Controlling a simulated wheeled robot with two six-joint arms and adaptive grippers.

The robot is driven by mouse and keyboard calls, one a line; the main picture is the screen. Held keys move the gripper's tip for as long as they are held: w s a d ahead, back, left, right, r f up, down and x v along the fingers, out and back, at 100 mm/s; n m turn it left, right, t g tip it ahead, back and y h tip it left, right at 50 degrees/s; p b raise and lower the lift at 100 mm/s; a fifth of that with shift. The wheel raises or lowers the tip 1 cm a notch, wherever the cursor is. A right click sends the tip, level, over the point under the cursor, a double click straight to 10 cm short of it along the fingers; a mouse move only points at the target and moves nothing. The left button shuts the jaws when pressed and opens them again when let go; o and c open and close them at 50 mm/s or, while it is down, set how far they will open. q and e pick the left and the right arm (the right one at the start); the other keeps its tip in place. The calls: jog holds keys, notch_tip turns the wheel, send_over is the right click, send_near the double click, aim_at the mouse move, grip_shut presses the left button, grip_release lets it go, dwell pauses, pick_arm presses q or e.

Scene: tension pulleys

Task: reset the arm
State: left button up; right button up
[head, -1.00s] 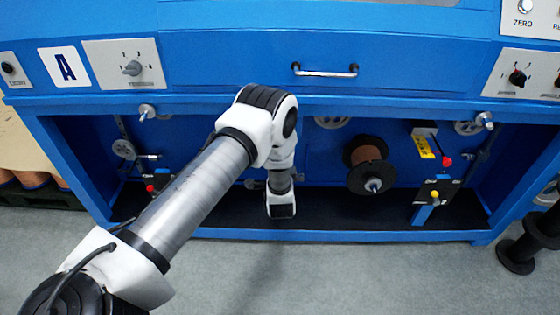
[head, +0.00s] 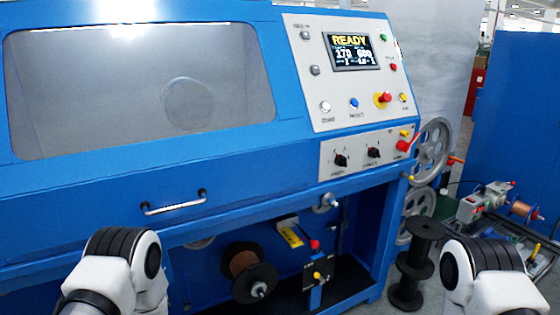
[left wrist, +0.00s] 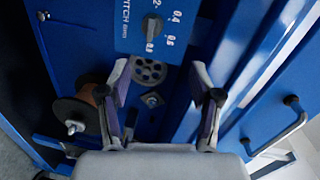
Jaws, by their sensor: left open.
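My left arm (head: 115,272) shows in the head view at the bottom left, in front of the blue machine; its gripper is out of that view. In the left wrist view my left gripper (left wrist: 161,78) is open, with its two fingers apart and nothing between them. Its fingers point at the machine front, toward a dial panel (left wrist: 160,25) and a grey perforated wheel (left wrist: 150,70). My right arm (head: 490,275) shows at the bottom right of the head view; its gripper is out of frame.
The blue machine (head: 250,150) fills the left and middle, with a drawer handle (head: 175,203) and a screen (head: 350,52) reading READY. A copper spool (head: 246,268) sits in its lower bay. Grey wheels (head: 432,150) and a black spool stand (head: 412,265) are at the right.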

pick_arm(q)
jog(key=s+d+f+n+g+h+p, duration=0.1)
jog(key=s+d+n+g+h, duration=0.2)
jog(key=s, duration=0.8)
jog(key=s+d+f+n+g+h+p, duration=0.2)
jog(key=s+d+g, duration=0.3)
jog(key=s, duration=0.7)
jog(key=s+d+f+n+g+h+p, duration=0.1)
jog(key=s+d+n+g+h, duration=0.3)
jog(key=s, duration=0.8)
jog(key=shift+f+n+g+p, duration=0.3)
jog(key=shift+f+n+g, duration=0.2)
jog(key=shift+g, duration=0.5)
pick_arm(e)
notch_tip(320, 180, up, 7)
jog(key=shift+r, duration=0.15)
